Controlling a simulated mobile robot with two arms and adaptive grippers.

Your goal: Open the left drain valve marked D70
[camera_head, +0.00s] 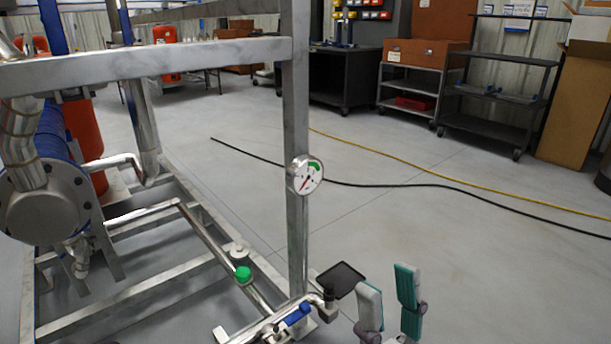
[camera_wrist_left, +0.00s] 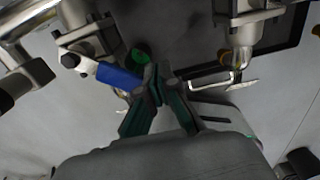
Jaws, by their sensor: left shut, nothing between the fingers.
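A valve with a blue lever (camera_head: 298,314) sits on the pipework at the bottom of the head view. In the left wrist view a blue lever (camera_wrist_left: 120,77) runs from a metal valve body at left toward my fingers. My left gripper (camera_wrist_left: 159,82) is shut and empty, its fingertips right beside the lever's free end; I cannot tell whether they touch. It does not show in the head view. My right gripper (camera_head: 388,290) is open and empty, right of the valve, with its teal-padded fingers apart. No D70 marking is readable.
A steel frame post (camera_head: 296,220) with a round gauge (camera_head: 308,175) stands above the valve. A dark plate (camera_head: 341,279) lies beside it. In the wrist view a second fitting with a bare metal lever (camera_wrist_left: 241,84) is at right. Open floor lies behind.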

